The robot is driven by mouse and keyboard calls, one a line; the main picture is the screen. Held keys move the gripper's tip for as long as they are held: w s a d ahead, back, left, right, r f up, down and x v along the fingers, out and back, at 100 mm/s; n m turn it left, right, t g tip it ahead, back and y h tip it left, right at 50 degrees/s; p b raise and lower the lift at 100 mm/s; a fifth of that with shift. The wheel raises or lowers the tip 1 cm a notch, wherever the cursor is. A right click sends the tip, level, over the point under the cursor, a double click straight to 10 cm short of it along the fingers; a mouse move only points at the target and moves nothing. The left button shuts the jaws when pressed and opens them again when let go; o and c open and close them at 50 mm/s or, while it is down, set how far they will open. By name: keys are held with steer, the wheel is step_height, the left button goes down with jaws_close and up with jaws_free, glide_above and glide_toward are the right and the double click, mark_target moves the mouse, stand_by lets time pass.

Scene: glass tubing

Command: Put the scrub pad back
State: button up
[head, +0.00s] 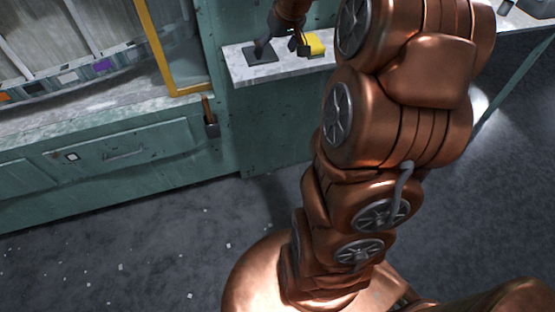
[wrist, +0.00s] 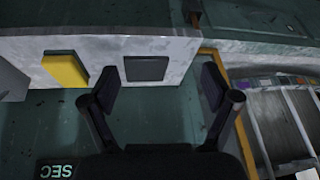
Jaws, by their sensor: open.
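A yellow block (head: 315,43), probably the scrub pad, lies on the pale shelf (head: 250,70); it also shows at the left in the wrist view (wrist: 65,70). A flat dark square (head: 256,55) lies on the shelf to its left in the head view. In the wrist view the dark square (wrist: 146,68) is right of the yellow block, with bare shelf between them. My gripper (head: 282,48) is over the shelf by both things. Its fingers are apart and empty in the wrist view (wrist: 159,88), with the dark square between and beyond the fingertips.
A grey object (wrist: 10,80) lies at the shelf's far left in the wrist view. A yellow frame (head: 158,45) edges the green cabinet opening. A holder with a brown handle (head: 208,110) hangs on the cabinet front. The floor (head: 150,240) has small pale scraps. My arm hides the shelf's right part.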

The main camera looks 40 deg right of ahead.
steer(key=s+a+f+n+g+y, duration=0.1)
steer(key=s+a+f+n+g, duration=0.15)
steer(key=s+a, duration=1.35)
steer(key=s+a+f+g, duration=0.1)
steer(key=s+a+g, duration=0.1)
steer(key=s, duration=0.5)
steer(key=s+a+f+g+h, duration=0.1)
steer(key=s+a+g, duration=0.1)
steer(key=s+a, duration=0.3)
steer(key=s, duration=0.2)
steer(key=shift+s+f, duration=0.3)
steer(key=shift+s, duration=0.05)
steer(key=shift+r, duration=0.1)
